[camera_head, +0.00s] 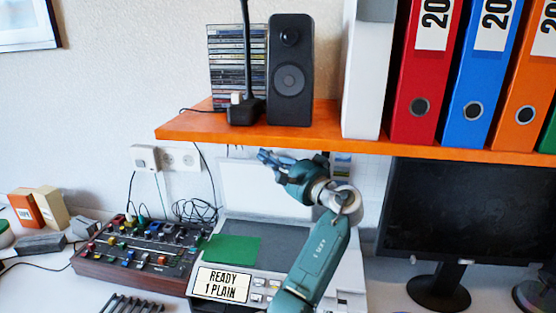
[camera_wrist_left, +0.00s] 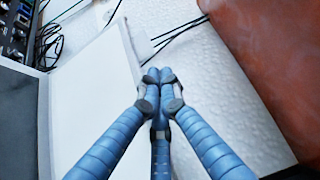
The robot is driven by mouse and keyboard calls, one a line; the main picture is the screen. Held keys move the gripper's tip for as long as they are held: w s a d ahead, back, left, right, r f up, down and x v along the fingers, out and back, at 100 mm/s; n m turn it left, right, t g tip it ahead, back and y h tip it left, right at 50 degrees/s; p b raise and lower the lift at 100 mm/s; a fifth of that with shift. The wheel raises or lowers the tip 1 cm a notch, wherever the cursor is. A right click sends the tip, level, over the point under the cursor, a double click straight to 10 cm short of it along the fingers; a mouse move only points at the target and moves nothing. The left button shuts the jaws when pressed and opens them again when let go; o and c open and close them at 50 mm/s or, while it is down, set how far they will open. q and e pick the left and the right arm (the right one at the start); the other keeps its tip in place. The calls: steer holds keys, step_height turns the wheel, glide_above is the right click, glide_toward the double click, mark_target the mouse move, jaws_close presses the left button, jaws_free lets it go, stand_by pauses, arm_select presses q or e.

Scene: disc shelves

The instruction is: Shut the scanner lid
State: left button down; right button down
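The scanner (camera_head: 270,240) sits on the desk below the shelf, with a display reading "READY 1 PLAIN". Its white lid (camera_head: 250,187) stands raised at the back. A green sheet (camera_head: 232,249) lies on the scanner's left part. My left gripper (camera_head: 264,157) is above the lid's top edge, just below the shelf. In the left wrist view the blue fingertips (camera_wrist_left: 160,76) meet with nothing visible between them, and the pale lid (camera_wrist_left: 92,95) lies to their left. I cannot tell whether the fingers touch the lid. My right gripper is not in view.
An orange shelf (camera_head: 200,130) with a speaker (camera_head: 290,70) and binders (camera_head: 425,75) hangs close above my gripper. It also shows in the left wrist view (camera_wrist_left: 265,50). A mixer (camera_head: 140,250) stands left of the scanner, and a monitor (camera_head: 460,210) stands right.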

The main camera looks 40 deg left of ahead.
arm_select(q)
steer(key=shift+w+a+r+p, duration=0.1)
steer(key=shift+w+a+p, duration=0.05)
steer(key=shift+a, duration=0.8)
steer(key=shift+w+a+p, duration=0.15)
steer(key=shift+a, duration=0.75)
steer(key=shift+s+d, duration=0.1)
